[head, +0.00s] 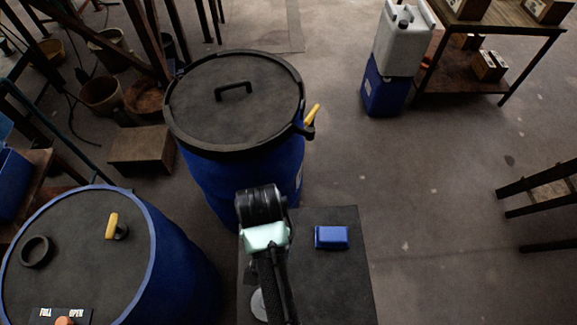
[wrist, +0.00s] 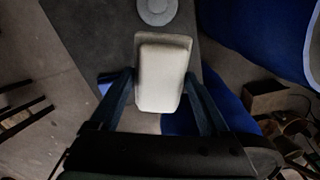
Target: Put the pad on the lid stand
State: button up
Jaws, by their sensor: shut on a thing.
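My gripper (wrist: 159,78) is shut on a pale, rounded block (wrist: 163,65), which appears to be the pad, with one finger on each side of it. In the wrist view the pad is over a dark flat top (wrist: 110,25); whether it touches that top I cannot tell. The same dark top shows in the head view (head: 345,280), and may be the lid stand. In the head view my arm hides the fingers, and I cannot make out the pad clearly. A grey disc (wrist: 157,10) lies on the dark top, beyond the pad in the wrist view.
A small blue block (head: 331,237) sits on the dark top, right of my arm. A blue vat with a black handled lid (head: 190,100) stands behind. Another blue vat (head: 75,250) with a yellow-handled lever (head: 112,226) stands left. The floor at right is largely clear.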

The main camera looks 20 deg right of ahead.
jog(key=s+d+f+m+b, duration=0.1)
jog(key=d+f+m, duration=0.1)
jog(key=f+m, duration=0.2)
jog(key=s+d+f+m+b, duration=0.2)
jog(key=f+m, duration=0.3)
jog(key=f, duration=0.4)
jog(key=s+d+f+m+b, duration=0.1)
jog(key=d+f+m+b, duration=0.1)
jog(key=f+m, duration=0.3)
jog(key=shift+s+d+f, duration=0.2)
jog(key=shift+d+f, duration=0.15)
jog(key=shift+f, duration=0.2)
jog(key=shift+s+d+f, duration=0.15)
jog(key=shift+d+f, duration=0.15)
jog(key=shift+f, duration=0.25)
